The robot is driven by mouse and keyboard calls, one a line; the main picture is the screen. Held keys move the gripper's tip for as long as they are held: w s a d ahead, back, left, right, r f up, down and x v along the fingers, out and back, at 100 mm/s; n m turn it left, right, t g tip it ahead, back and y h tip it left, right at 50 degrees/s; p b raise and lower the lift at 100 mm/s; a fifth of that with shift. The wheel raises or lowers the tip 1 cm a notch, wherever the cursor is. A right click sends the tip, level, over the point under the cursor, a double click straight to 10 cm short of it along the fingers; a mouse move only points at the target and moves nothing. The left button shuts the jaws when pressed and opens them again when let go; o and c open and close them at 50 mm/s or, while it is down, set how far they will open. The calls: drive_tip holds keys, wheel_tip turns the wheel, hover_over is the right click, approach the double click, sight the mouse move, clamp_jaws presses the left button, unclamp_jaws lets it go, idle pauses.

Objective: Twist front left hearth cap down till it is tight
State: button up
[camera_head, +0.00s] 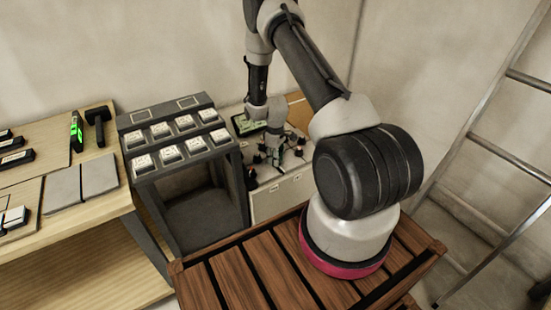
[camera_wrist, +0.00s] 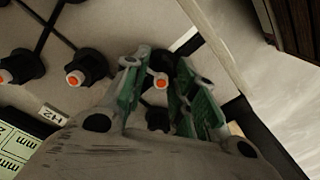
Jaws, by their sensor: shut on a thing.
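My gripper (camera_wrist: 158,88) reaches down onto the pale hearth surface (camera_wrist: 135,25). Its green-padded fingers are shut on a dark hearth cap with an orange tip (camera_wrist: 160,83), mostly hidden between them. In the head view my gripper (camera_head: 274,152) is small above the hearth, and the held cap cannot be made out. Another black cap with an orange centre (camera_wrist: 86,68) stands apart to the left in the wrist view, with one more (camera_wrist: 24,66) further left. Dark joint lines run between the caps. How tight the held cap is cannot be told.
A grey rack (camera_head: 180,110) with several white-topped blocks stands left of the hearth. A wooden bench (camera_head: 110,205) holds a black mallet (camera_head: 98,120) and a grey tile (camera_head: 70,190). A slatted wooden table (camera_head: 240,280) is in front, and a ladder (camera_head: 490,150) leans at right.

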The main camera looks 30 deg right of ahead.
drive_tip(key=m, duration=0.4)
drive_tip(key=shift+w+d+m, duration=0.1)
drive_tip(key=shift+m, duration=0.2)
drive_tip(key=m, duration=0.3)
drive_tip(key=shift+m, duration=0.3)
drive_tip(key=m, duration=0.4)
drive_tip(key=shift+d, duration=0.1)
drive_tip(key=m, duration=0.8)
drive_tip(key=shift+d+m, duration=0.1)
drive_tip(key=shift+m, duration=0.2)
drive_tip(key=m, duration=0.3)
drive_tip(key=shift+s+m, duration=0.2)
drive_tip(key=shift+m, duration=0.2)
drive_tip(key=m, duration=0.3)
drive_tip(key=shift+s+m, duration=0.1)
drive_tip(key=shift+m, duration=1.9)
